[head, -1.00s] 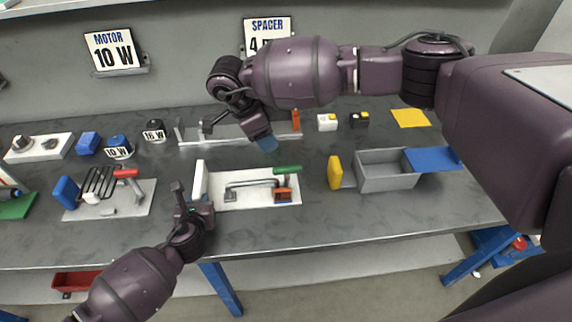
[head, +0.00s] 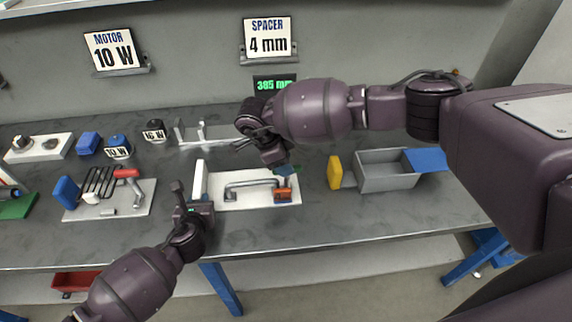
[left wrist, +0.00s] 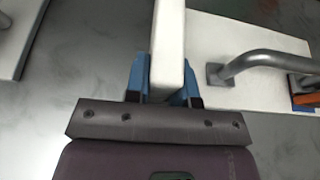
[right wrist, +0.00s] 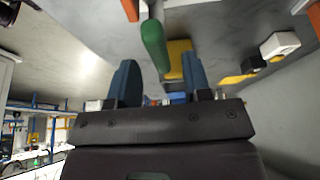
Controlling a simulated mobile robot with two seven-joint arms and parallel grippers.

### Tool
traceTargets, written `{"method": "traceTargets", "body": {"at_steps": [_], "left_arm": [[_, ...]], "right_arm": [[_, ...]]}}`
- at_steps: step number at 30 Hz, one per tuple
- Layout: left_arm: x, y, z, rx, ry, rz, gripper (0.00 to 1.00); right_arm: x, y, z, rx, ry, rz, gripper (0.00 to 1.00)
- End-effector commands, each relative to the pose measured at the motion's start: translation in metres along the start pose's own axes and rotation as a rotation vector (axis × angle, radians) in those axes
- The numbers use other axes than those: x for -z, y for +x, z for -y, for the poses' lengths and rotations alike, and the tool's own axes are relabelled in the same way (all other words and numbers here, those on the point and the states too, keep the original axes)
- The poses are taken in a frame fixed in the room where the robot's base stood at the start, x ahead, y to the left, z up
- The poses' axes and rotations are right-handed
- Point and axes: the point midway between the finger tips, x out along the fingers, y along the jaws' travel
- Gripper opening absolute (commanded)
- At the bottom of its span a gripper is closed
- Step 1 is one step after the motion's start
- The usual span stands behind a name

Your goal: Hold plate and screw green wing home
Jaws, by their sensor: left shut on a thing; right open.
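The white plate (head: 250,202) lies flat on the bench with a grey bent handle (head: 250,184), an orange block (head: 282,196) and a white upright bar (head: 200,178) at its left end. My left gripper (head: 195,203) is shut on this bar, which also shows between its blue fingers in the left wrist view (left wrist: 168,45). My right gripper (head: 284,169) is open over the plate's right end, at the green wing. The green wing (right wrist: 154,45) shows beyond and between the open fingers in the right wrist view, apart from them; in the head view it is mostly hidden.
A yellow block (head: 334,172) and a grey bin (head: 385,175) with a blue panel (head: 427,160) stand to the right. Another plate with a rack (head: 140,205) lies to the left. A grey fixture (head: 203,136) stands behind. The front bench strip is clear.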

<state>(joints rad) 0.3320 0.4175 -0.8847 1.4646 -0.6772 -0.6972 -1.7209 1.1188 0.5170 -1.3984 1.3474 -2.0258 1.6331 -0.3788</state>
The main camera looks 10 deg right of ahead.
Motion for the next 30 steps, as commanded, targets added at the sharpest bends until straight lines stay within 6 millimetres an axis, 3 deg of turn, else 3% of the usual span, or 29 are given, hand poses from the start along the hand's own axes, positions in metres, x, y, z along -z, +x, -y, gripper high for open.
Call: {"method": "traceTargets", "body": {"at_steps": [6,15,24,30], "left_arm": [[0.000,0.000,0.000,0.000,0.000,0.000,0.00],[0.000,0.000,0.000,0.000,0.000,0.000,0.00],[0.000,0.000,0.000,0.000,0.000,0.000,0.00],[0.000,0.000,0.000,0.000,0.000,0.000,0.00]], "right_arm": [[0.000,0.016,0.000,0.001,-0.001,-0.001,0.45],[0.000,0.018,0.000,0.001,-0.001,0.000,0.45],[0.000,0.017,0.000,0.001,-0.001,0.000,0.00],[0.000,0.017,0.000,-0.002,0.005,0.000,0.00]]}}
